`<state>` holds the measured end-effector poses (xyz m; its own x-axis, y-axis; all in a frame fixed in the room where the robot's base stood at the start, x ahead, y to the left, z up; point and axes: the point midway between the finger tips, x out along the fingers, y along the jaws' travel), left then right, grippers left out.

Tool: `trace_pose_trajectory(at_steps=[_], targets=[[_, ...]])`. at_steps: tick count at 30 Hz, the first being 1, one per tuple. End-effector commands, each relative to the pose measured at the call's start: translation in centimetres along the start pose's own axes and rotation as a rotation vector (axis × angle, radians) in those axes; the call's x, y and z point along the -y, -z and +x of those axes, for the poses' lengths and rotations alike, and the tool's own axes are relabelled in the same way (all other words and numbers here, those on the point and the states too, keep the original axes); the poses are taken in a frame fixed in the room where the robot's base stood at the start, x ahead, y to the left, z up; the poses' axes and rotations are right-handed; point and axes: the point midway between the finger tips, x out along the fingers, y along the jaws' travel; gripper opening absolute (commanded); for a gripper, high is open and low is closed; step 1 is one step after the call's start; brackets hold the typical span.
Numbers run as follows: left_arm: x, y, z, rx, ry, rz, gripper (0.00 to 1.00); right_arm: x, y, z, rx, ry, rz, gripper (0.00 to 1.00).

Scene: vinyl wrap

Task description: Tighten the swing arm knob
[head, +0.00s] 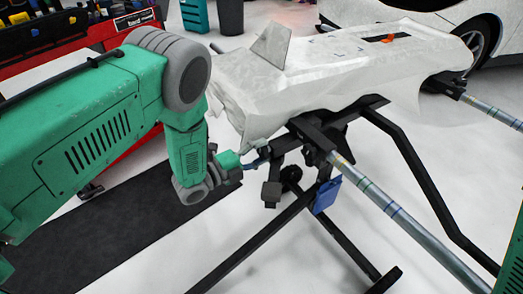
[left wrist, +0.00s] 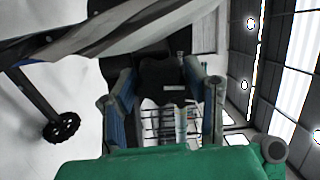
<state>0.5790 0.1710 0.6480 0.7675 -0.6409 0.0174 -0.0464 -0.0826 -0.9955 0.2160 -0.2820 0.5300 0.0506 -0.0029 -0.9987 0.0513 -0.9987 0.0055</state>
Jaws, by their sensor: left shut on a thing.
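My left gripper (head: 258,163) reaches in from the left to the black frame of the stand, just below the draped white panel. In the left wrist view its two fingers (left wrist: 165,105) stand on either side of a black lobed knob (left wrist: 162,80) and are shut on it. In the head view that knob is mostly hidden by the gripper and the frame. The black stand (head: 320,140) carries the panel. My right gripper is not in view; only a bit of green arm shows at the right edge.
A second round black knob (head: 291,173) sits lower on the stand; a black knob (left wrist: 61,129) also shows at left in the wrist view. The white panel (head: 330,75) hangs close above the gripper.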

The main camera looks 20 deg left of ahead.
Motion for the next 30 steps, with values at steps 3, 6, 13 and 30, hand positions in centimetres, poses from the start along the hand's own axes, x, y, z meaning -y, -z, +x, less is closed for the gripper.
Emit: trace_pose_trajectory(at_steps=[3,6,13,30], targets=[[-0.47,0.06,-0.3,0.0,-0.014,0.062,0.12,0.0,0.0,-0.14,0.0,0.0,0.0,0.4],[-0.48,-0.01,-0.33,0.001,-0.014,0.105,0.12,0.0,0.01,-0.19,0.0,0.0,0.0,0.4],[-0.53,0.02,-0.33,-0.001,-0.015,0.159,0.12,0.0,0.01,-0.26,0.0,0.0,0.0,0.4],[-0.55,0.03,-0.35,-0.001,-0.014,0.168,0.61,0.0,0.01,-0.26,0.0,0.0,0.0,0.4]])
